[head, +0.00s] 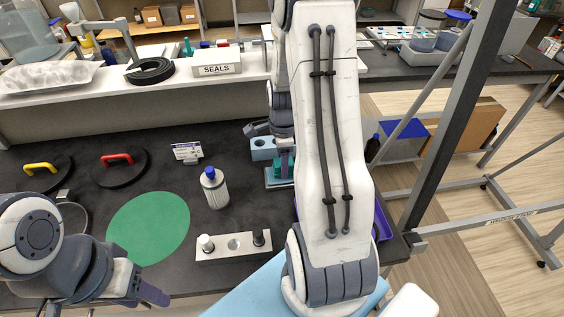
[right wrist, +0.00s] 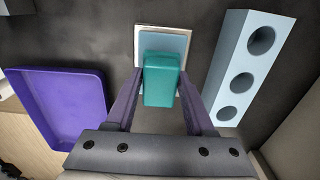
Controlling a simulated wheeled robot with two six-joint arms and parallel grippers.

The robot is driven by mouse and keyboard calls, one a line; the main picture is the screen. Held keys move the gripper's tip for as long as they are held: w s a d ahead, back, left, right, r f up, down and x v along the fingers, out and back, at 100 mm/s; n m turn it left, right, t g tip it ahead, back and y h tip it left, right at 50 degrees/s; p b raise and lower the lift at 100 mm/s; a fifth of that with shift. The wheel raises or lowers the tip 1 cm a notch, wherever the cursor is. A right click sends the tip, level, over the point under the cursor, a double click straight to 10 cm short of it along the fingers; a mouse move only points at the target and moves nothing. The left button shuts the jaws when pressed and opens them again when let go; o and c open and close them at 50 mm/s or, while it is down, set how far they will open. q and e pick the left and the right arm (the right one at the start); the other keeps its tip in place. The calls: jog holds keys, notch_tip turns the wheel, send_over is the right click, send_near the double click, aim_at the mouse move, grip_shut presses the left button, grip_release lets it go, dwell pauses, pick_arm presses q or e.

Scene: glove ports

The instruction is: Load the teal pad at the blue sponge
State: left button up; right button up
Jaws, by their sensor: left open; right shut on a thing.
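The teal pad (right wrist: 162,88) is a teal block between the fingers of my right gripper (right wrist: 161,92), which is shut on it. The blue sponge (right wrist: 178,40) is a light blue square in a pale-rimmed holder at the pad's far end. The pad overlaps its near part in the right wrist view; I cannot tell whether they touch. In the head view the teal pad (head: 286,163) shows small beside my right arm, which hides much of that spot. My left gripper (head: 150,294) is open and empty at the front left of the bench.
A light blue block with three holes (right wrist: 223,92) stands right of the sponge; a purple tray (right wrist: 65,105) lies left. In the head view are a green disc (head: 148,228), a white-bodied bottle (head: 214,188), a pale block with posts (head: 233,253) and two handled black discs.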

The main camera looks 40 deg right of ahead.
jog(key=shift+f+b, duration=0.35)
jog(key=shift+f, duration=0.15)
dwell(0.8)
dwell(1.0)
jog(key=shift+a, duration=0.1)
notch_tip(320, 180, up, 7)
jog(key=p, duration=0.6)
jog(key=shift+p, duration=0.35)
dwell(0.6)
